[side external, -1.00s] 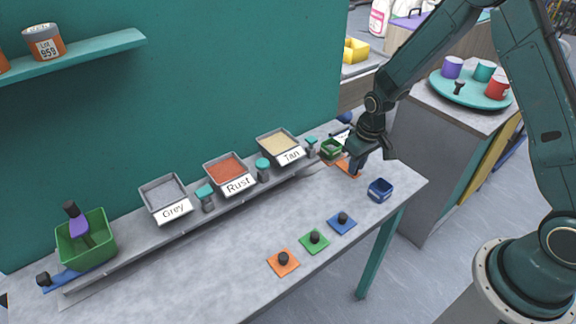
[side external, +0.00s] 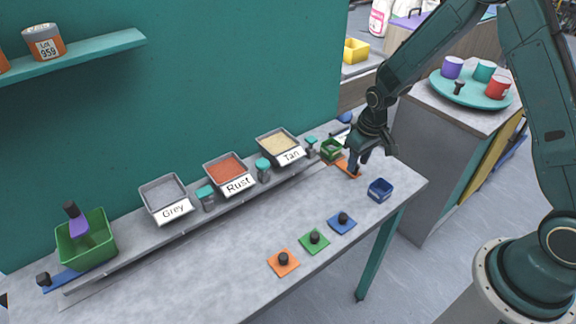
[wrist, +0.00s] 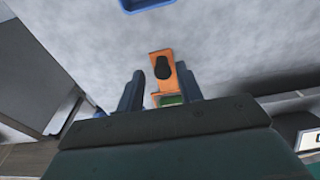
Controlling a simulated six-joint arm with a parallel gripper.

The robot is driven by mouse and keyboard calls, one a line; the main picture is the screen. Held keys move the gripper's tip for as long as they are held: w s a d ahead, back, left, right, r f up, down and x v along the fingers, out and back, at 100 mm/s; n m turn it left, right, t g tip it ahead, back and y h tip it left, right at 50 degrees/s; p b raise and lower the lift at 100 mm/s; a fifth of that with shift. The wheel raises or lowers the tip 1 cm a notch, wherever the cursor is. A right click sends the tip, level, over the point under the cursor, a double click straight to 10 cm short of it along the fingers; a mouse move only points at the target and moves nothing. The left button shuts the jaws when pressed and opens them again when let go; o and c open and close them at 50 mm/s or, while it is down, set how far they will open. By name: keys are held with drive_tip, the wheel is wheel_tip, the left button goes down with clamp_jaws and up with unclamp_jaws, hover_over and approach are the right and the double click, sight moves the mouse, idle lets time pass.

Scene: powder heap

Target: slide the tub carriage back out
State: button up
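The orange carriage plate (side external: 345,167) lies at the right end of the rail, with a small green tub (side external: 331,150) at its inner end. My gripper (side external: 359,163) is down over the plate's outer end. In the wrist view the plate (wrist: 156,56) carries a black knob (wrist: 162,68), seen between my two spread fingers (wrist: 159,73). Gaps show on both sides of the knob, so my gripper is open and not touching it there. The green tub (wrist: 170,100) is partly hidden by my gripper.
A blue tub (side external: 380,189) stands near the table's right edge. Bins of grey, rust and tan powder (side external: 278,142) line the ledge. At left a larger green tub (side external: 92,247) holds a scoop. Orange, green and blue knobbed plates (side external: 283,271) lie in front.

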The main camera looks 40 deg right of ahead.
drive_tip(key=shift+r, duration=3.2)
drive_tip(key=shift+s+r, duration=0.1)
drive_tip(key=shift+r, duration=0.2)
drive_tip(key=s+a+r+t, duration=0.2)
drive_tip(key=s+r, duration=0.7)
drive_tip(key=r, duration=0.1)
drive_tip(key=s+a+r+t, duration=0.1)
drive_tip(key=s+a+r, duration=0.1)
drive_tip(key=s+r, duration=0.7)
drive_tip(key=s+r+t, duration=0.1)
drive_tip(key=s+r, duration=0.1)
drive_tip(key=s, duration=0.5)
drive_tip(key=shift+s+a+r, duration=0.25)
drive_tip(key=shift+a+r, duration=0.05)
drive_tip(key=shift+a, duration=0.1)
